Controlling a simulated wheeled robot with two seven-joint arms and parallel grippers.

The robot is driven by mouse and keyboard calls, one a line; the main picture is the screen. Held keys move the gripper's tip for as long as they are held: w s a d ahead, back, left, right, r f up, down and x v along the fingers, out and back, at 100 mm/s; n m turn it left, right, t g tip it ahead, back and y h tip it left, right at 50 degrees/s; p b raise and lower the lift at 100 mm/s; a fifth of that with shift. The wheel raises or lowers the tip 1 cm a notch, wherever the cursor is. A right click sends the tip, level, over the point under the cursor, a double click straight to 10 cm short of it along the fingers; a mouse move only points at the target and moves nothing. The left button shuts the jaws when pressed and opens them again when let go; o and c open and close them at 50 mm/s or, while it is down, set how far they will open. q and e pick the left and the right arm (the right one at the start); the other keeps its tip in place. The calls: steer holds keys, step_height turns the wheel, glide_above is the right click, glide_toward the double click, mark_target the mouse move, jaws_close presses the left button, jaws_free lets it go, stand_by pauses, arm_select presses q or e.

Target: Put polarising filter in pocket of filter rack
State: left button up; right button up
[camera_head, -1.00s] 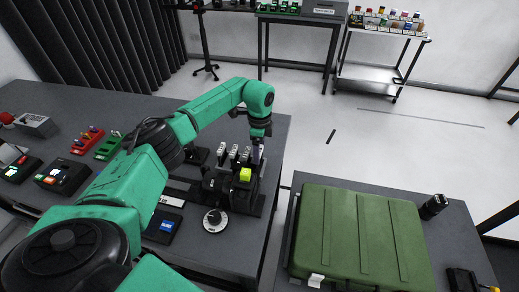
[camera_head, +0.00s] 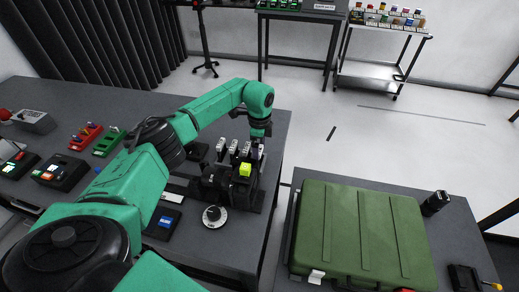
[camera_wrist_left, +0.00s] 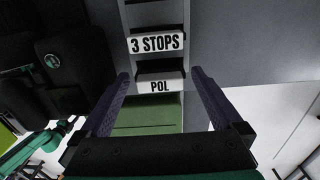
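The black filter rack (camera_head: 228,184) stands near the table's front right corner, with a row of white-tagged uprights along its back. My left gripper (camera_head: 258,147) is lowered at the right end of that row. In the left wrist view the gripper's two purple-grey fingers (camera_wrist_left: 160,80) stand apart on either side of a white "POL" tag (camera_wrist_left: 160,86), with narrow gaps beside it. A "3 STOPS" tag (camera_wrist_left: 156,43) lies above it. I cannot make out the polarising filter itself. A green surface shows between the fingers; I cannot tell how near it is.
A green case (camera_head: 362,235) lies on the right table, across a gap. Red (camera_head: 87,138) and green (camera_head: 108,142) holders stand on the left.

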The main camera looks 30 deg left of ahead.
arm_select(q)
steer(key=shift+r, duration=0.1)
step_height(320, 180, up, 14)
steer(key=b, duration=0.3)
steer(key=shift+r, duration=0.2)
stand_by(0.5)
